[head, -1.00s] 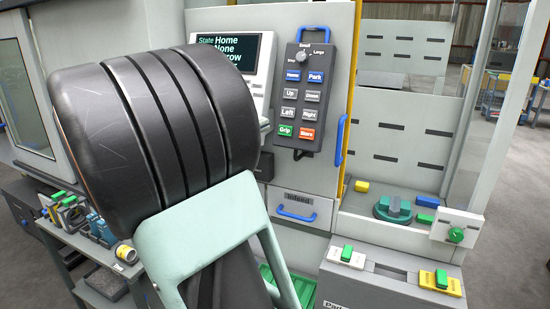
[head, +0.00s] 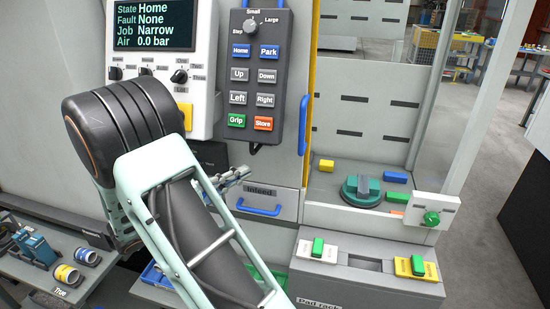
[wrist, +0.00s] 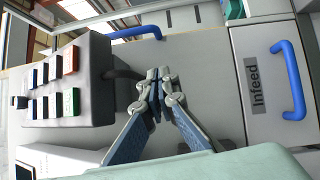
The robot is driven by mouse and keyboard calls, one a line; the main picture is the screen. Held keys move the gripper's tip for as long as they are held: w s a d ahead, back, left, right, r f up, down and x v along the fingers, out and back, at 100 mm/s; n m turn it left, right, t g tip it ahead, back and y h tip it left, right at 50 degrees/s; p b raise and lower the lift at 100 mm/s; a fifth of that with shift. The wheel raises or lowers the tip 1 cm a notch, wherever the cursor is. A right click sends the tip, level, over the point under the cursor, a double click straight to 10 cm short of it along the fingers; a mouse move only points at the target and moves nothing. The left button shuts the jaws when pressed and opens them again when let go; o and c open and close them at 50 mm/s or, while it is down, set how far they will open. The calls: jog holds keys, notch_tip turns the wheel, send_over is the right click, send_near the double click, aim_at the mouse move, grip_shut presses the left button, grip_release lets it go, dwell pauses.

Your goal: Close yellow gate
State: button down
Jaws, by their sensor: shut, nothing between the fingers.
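The yellow gate shows as a yellow edge strip (head: 310,50) on the pale panel, with an upright blue handle (head: 304,125) beside it. To its right the machine's bay stands uncovered. In the wrist view a blue handle (wrist: 135,33) lies along the top, beyond the fingertips. My gripper (head: 243,173) is shut and empty in front of the panel, left of and below the handle. In the wrist view my gripper (wrist: 156,76) has its fingertips together, apart from the handle. My arm hides part of the panel's lower left.
A button pendant (head: 252,75) hangs left of the handle. A drawer marked Infeed (head: 285,205) with a blue handle is below. The bay holds a green round fixture (head: 362,190) and coloured blocks. A pad rack (head: 350,285) stands in front.

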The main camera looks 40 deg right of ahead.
jog(key=shift+s+d+r+p, duration=0.25)
jog(key=shift+s+d+p, duration=0.25)
jog(key=shift+d, duration=1.55)
jog(key=shift+s+d+r+p, duration=0.3)
jog(key=shift+d+p, duration=0.45)
jog(key=shift+d, duration=1.3)
jog(key=shift+s+d+r+p, duration=0.15)
jog(key=shift+s+d+p, duration=0.4)
jog(key=shift+d, duration=1.5)
jog(key=shift+w, duration=0.1)
jog(key=shift+d, duration=0.1)
